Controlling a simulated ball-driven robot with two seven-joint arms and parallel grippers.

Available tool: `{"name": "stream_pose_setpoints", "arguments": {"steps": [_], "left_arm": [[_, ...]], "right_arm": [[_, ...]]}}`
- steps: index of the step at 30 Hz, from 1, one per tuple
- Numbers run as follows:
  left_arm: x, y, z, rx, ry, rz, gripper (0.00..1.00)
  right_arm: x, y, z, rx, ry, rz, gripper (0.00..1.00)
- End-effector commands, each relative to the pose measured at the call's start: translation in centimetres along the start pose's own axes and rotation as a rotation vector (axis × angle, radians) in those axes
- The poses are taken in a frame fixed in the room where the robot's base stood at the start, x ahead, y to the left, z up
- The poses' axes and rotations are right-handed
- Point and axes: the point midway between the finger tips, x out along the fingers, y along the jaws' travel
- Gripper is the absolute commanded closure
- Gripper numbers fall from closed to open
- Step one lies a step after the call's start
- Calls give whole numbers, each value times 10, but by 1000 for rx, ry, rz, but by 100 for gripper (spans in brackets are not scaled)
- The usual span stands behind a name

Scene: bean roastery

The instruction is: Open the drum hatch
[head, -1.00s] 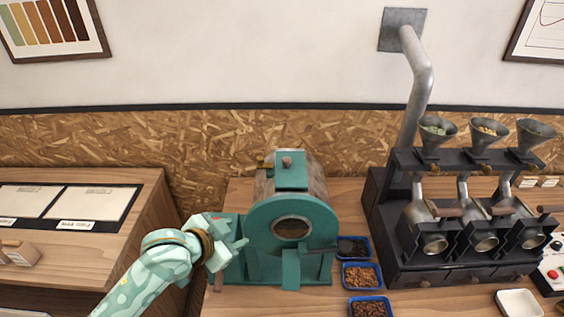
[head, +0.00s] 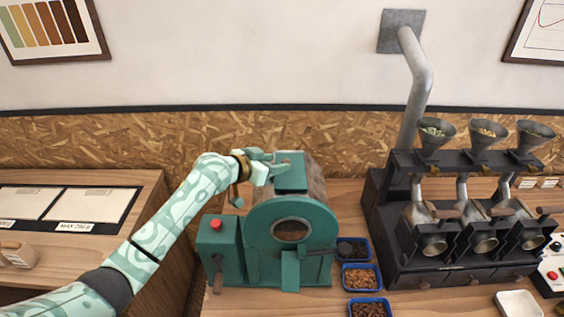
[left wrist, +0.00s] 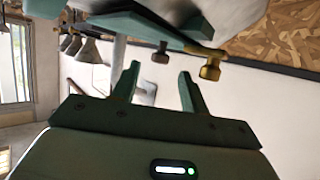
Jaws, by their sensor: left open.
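The drum hatch (head: 291,179) is a teal plate on top of the roaster drum (head: 318,182), and it lies closed. My left gripper (head: 279,163) is at the hatch's left edge, coming from the left. In the left wrist view my gripper (left wrist: 160,70) is open and empty, its two fingers pointing at a small dark knob (left wrist: 160,52) under the teal hatch plate (left wrist: 130,22). The knob lines up with the gap between the fingertips; whether it is between them I cannot tell. A brass knob (left wrist: 209,68) sits to the right of the fingers. My right gripper is not in view.
The teal roaster front (head: 262,226) has a round window, and a box with a red button (head: 216,224) stands at its left. Blue trays of beans (head: 359,277) lie to its right. A black rack with funnels (head: 440,265) stands further right.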

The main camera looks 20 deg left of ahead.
Motion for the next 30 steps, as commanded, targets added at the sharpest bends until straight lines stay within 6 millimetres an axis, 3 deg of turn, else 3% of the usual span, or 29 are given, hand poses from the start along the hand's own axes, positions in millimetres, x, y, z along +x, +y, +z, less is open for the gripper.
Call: {"name": "stream_pose_setpoints", "arguments": {"steps": [6,17,22,30], "left_arm": [[30,1,0,0,-1,1,55],[36,0,0,1,-1,1,55],[36,0,0,1,-1,0,97],[37,-1,-2,9,-9,-3,100]], "right_arm": [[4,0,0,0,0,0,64],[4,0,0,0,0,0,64],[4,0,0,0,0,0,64],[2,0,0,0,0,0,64]]}}
